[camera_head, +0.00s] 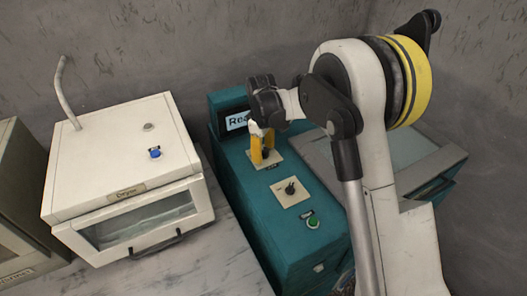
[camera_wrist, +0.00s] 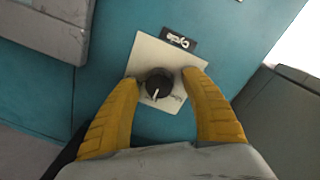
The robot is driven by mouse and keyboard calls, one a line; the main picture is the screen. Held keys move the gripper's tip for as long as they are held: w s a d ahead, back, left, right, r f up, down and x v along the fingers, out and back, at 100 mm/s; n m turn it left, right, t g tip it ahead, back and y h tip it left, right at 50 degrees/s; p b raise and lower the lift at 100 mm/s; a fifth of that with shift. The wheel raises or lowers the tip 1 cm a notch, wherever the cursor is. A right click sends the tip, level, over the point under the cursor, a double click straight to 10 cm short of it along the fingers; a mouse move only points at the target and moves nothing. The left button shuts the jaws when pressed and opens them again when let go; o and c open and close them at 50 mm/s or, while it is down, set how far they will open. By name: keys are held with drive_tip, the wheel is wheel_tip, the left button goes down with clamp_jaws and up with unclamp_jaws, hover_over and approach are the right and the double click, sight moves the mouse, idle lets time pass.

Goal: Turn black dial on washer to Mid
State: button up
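A black dial (camera_wrist: 159,82) sits on a square cream plate (camera_wrist: 150,52) on the teal machine (camera_head: 230,170). Its white pointer line points down, slightly left, in the wrist view. My gripper (camera_head: 263,152) is over the upper plate in the head view and hides most of that dial there. In the wrist view the two yellow fingers of my gripper (camera_wrist: 160,78) are open, one on each side of the dial, with a visible gap on both sides. A dark label (camera_wrist: 179,40) beside the plate shows inverted lettering too small to read surely.
A second plate with a black knob (camera_head: 291,188) and a green button (camera_head: 313,222) lie nearer on the machine's top. A screen (camera_head: 237,120) stands behind my gripper. A cream box (camera_head: 120,170) with a blue button is at left; a grey-lidded unit (camera_head: 430,160) is at right.

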sight(263, 152)
wheel_tip(263, 152, up, 12)
drive_tip(key=shift+s+a, duration=0.2)
drive_tip(key=shift+s, duration=0.05)
idle(0.5)
drive_tip(key=s+d+r+m+t, duration=0.3)
drive_tip(key=s+d+r+m, duration=0.35)
drive_tip(key=s, duration=0.65)
drive_tip(key=s+d+f+m+t, duration=0.1)
drive_tip(key=s+d+m, duration=0.1)
drive_tip(key=s, duration=0.6)
drive_tip(key=s+d+f+m+t+b, duration=0.1)
drive_tip(key=s+d+m+t, duration=0.1)
drive_tip(key=s+d, duration=0.3)
drive_tip(key=s+m, duration=0.1)
drive_tip(key=s, duration=0.2)
drive_tip(key=shift+d+f+t+b, duration=0.15)
drive_tip(key=shift+f+t+b, duration=0.15)
drive_tip(key=shift+f, duration=0.05)
